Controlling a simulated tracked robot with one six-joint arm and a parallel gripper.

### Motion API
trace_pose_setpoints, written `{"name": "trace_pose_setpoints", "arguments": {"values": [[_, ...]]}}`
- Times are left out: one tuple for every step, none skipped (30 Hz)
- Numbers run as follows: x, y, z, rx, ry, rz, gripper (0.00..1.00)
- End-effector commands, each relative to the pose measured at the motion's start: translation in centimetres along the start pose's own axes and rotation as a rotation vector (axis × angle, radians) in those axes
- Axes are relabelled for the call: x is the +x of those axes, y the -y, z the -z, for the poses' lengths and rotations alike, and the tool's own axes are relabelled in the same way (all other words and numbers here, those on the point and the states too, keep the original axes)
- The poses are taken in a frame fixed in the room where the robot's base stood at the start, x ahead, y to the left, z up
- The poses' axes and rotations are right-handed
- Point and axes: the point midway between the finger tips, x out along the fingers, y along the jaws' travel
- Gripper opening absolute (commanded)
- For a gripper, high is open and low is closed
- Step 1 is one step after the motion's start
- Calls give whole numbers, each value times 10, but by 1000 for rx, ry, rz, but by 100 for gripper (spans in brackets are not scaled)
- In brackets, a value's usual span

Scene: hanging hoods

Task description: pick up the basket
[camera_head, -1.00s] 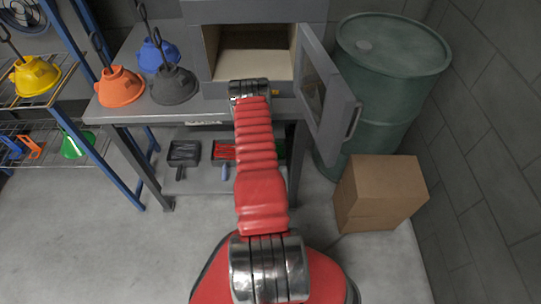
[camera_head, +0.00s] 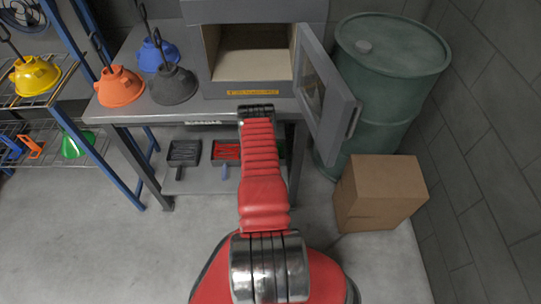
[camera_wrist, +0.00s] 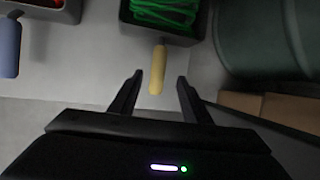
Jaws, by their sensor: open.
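In the wrist view, a dark basket (camera_wrist: 163,27) filled with green strands is at the top centre, its yellow handle (camera_wrist: 157,70) pointing down towards me. My gripper (camera_wrist: 160,78) is open and empty, and the handle's end appears between its two fingertips; I cannot tell the gap in depth. In the head view, baskets sit on the low shelf under the bench: a dark one (camera_head: 184,153) and one with red contents (camera_head: 226,151). The green one is mostly hidden behind my arm, and my gripper is hidden there too.
The grey bench (camera_head: 130,108) stands above the shelf, with a bench leg (camera_head: 298,160) right of my arm. A box with an open door (camera_head: 327,95) sits on top. A green drum (camera_head: 385,85) and cardboard box (camera_head: 378,193) stand at the right.

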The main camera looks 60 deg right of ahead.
Motion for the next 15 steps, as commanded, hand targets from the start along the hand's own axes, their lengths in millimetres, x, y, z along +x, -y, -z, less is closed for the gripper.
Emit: {"name": "trace_pose_setpoints", "arguments": {"values": [[4,0,0,0,1,0,43],[5,0,0,0,1,0,43],[6,0,0,1,0,0,43],[7,0,0,0,0,0,43],[7,0,0,0,0,0,43],[7,0,0,0,0,0,43],[7,0,0,-1,0,0,43],[7,0,0,-1,1,0,43],[7,0,0,-1,1,0,43],[7,0,0,-1,1,0,43],[7,0,0,-1,1,0,43],[7,0,0,-1,1,0,43],[7,-1,0,-1,1,0,43],[7,-1,0,-1,1,0,43],[8,-1,0,-1,1,0,43]]}}
